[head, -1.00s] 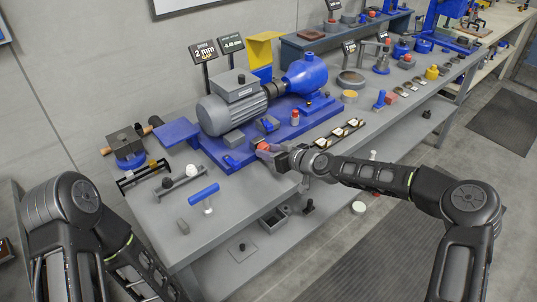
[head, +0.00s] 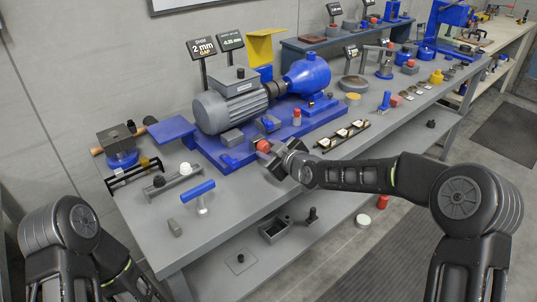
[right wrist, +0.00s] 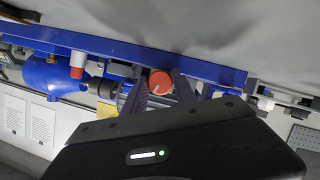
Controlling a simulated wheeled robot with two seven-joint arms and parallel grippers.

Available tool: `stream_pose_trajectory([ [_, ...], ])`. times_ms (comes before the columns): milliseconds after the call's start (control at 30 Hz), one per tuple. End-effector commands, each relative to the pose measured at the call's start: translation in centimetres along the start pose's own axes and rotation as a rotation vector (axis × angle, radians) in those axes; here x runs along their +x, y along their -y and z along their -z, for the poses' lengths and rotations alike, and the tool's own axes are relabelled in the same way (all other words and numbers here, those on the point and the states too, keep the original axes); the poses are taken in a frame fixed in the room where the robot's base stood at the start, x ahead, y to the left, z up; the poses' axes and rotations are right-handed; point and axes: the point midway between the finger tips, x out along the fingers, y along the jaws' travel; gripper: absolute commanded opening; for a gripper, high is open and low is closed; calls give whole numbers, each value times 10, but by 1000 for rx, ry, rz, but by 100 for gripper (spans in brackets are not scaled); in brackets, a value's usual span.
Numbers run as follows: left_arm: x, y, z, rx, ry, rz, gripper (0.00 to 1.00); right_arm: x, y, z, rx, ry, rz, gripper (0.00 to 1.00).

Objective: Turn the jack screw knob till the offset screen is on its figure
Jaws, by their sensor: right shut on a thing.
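A red jack screw knob (head: 262,145) is at the front edge of the blue motor base (head: 221,154). My right gripper (head: 268,151) is shut on it from the front. In the right wrist view the round knob (right wrist: 160,83), with a pale line on its face, sits between the fingertips of my right gripper (right wrist: 160,88). A black screen (head: 230,42) on a post behind the motor appears to read 4.35 mm. A sign (head: 202,49) left of it reads 2 mm, with smaller words around it. My left gripper is out of view.
The grey motor (head: 230,105) and blue pump (head: 305,75) stand behind the knob. A black tray with pale pieces (head: 342,135) lies to the right.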

Motion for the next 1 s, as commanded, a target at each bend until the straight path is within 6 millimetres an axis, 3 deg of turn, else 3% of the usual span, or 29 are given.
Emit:
stream_pose_trajectory([
  [267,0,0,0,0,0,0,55,0,-1,0,0,1,-1,0],
  [300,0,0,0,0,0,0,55,0,-1,0,0,1,-1,34],
  [567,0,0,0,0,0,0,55,0,0,0,0,1,0,55],
  [867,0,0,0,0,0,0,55,-2,0,0,0,1,0,55],
  [1000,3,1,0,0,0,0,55,-12,-1,0,-1,0,-1,55],
])
